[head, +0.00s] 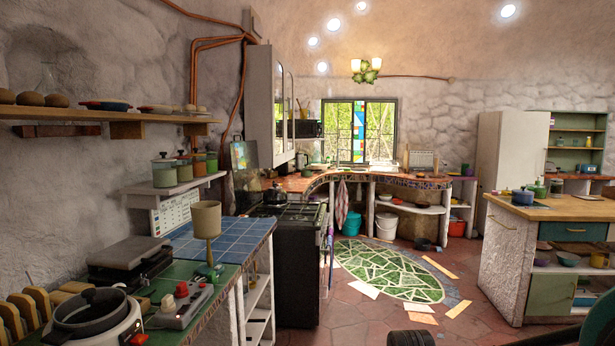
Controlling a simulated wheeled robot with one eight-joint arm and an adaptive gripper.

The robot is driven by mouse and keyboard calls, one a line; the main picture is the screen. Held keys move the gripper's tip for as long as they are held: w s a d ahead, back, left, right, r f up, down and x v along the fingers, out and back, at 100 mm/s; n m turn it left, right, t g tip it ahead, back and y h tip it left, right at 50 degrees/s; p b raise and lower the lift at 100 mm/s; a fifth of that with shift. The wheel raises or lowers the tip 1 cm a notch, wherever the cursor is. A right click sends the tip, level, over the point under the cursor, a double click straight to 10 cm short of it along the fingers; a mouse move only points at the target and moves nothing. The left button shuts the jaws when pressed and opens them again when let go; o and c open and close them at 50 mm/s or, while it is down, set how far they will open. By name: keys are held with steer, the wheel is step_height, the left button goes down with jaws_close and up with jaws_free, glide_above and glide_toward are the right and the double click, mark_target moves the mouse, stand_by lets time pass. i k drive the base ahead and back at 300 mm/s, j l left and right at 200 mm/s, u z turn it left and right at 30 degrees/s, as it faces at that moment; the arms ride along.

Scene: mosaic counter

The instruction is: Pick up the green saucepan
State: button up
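A small green pan-like vessel (540,189) stands on the wooden top of the island at the right, just behind a blue pot (522,197). It looks like the green saucepan, but it is small in view and partly hidden by the blue pot. Another small green item (556,187) stands beside it on the right. I cannot make out my gripper; only dark parts show at the bottom edge and lower right corner, far from the island top.
The island (510,262) has a wooden top and open shelves holding bowls. Tiled floor with a green mosaic oval (388,268) lies open in the middle. A black stove (297,265) and a cluttered green counter (225,277) stand at the left.

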mark_target(304, 172)
steer(key=i+l+z, duration=0.25)
steer(key=i, duration=0.2)
steer(key=i+z, duration=0.2)
steer(key=i, duration=0.2)
steer(key=i+z, duration=0.1)
steer(key=i, duration=2.8)
steer(key=i+l, duration=0.15)
steer(key=i, duration=0.8)
steer(key=i+u, duration=0.2)
steer(key=i, duration=0.75)
steer(key=i+u, duration=0.2)
steer(key=i, duration=0.75)
steer(key=i+u, duration=0.1)
steer(key=i, duration=1.8)
steer(key=i+j+z, duration=0.2)
steer(key=i+j, duration=1.15)
steer(key=i, duration=0.25)
steer(key=i+j, duration=0.15)
steer(key=i, duration=0.3)
